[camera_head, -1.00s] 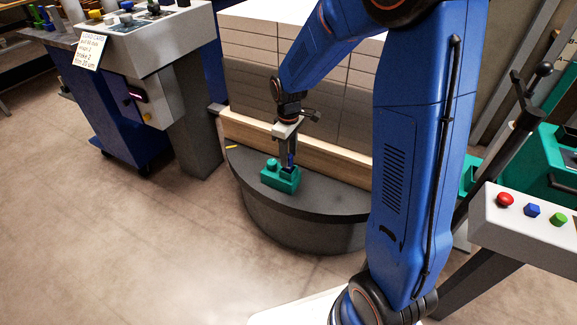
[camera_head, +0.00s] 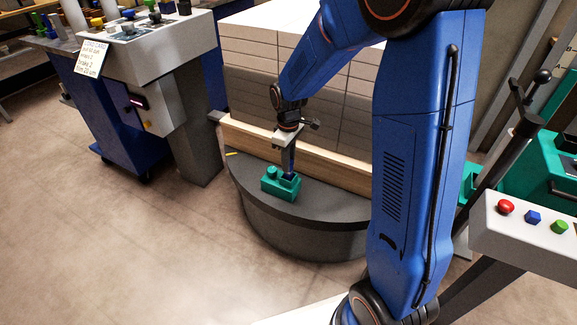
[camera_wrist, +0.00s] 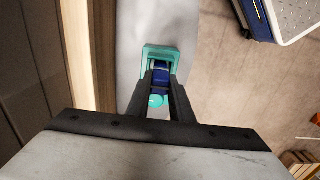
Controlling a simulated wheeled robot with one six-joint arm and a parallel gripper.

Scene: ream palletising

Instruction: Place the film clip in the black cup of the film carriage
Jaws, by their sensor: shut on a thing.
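The film carriage (camera_head: 273,187) is a teal block with a round knob at its left, on a dark grey half-round stand. Its cup (camera_head: 291,181) is at the right end, largely covered by my fingers. My gripper (camera_head: 290,174) points down over the cup and is shut on the blue film clip. In the wrist view, the film clip (camera_wrist: 161,74) shows between the fingers (camera_wrist: 161,80), inside the outline of the teal rim (camera_wrist: 149,52). I cannot tell whether it touches the cup's bottom. The knob (camera_wrist: 156,101) shows between the fingers, nearer the palm.
The half-round stand (camera_head: 300,240) backs onto a wooden beam (camera_head: 330,163) and a wall of stacked reams (camera_head: 260,85). A small yellow piece (camera_head: 231,153) lies on the stand's left. A button console (camera_head: 530,235) is at right, and a grey machine (camera_head: 155,50) at left.

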